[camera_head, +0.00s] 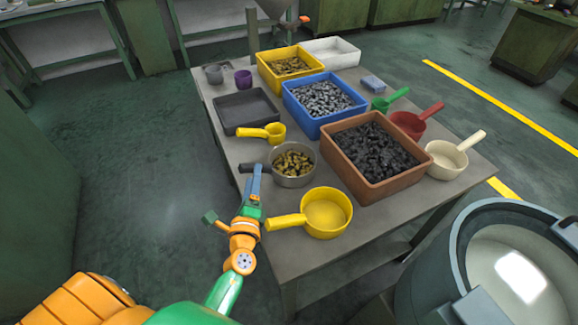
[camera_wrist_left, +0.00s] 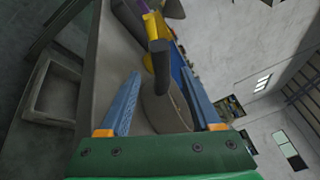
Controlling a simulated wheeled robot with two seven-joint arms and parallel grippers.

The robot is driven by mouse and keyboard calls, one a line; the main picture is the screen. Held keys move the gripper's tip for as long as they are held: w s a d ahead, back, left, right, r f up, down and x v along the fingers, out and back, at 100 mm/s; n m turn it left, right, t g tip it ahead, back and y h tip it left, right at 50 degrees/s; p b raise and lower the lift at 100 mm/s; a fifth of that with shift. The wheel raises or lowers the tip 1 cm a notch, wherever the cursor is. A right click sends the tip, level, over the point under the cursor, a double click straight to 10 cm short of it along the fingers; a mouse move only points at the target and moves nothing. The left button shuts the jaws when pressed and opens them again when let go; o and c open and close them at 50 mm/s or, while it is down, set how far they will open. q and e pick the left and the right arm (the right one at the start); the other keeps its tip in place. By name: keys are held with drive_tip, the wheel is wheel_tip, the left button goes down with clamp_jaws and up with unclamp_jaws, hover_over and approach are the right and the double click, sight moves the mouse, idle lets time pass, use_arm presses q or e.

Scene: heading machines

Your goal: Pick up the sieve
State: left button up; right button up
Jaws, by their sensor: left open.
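The sieve (camera_head: 294,180) is a round grey metal pan with a dark handle, holding brass-coloured pieces, on the near left part of the table. Its handle points left, towards my left gripper (camera_head: 254,182). In the left wrist view, the sieve's dark handle (camera_wrist_left: 160,62) stands between the two blue fingers of my left gripper (camera_wrist_left: 161,73), with space on both sides. The gripper is open and holds nothing. The sieve's bowl (camera_wrist_left: 160,112) lies behind the handle there, partly hidden by the gripper. My right gripper is not in view.
On the grey table (camera_head: 232,155), a yellow scoop (camera_head: 326,213) sits close to the right of my left gripper. A brown bin (camera_head: 350,185), blue bin (camera_head: 310,122) and dark tray (camera_head: 245,110) surround the sieve. A large grey vessel (camera_head: 455,265) stands at the lower right.

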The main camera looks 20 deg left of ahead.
use_arm(q)
drive_tip(key=x, duration=0.4)
drive_tip(key=shift+a+r, duration=0.1)
drive_tip(key=shift+r, duration=0.15)
clamp_jaws()
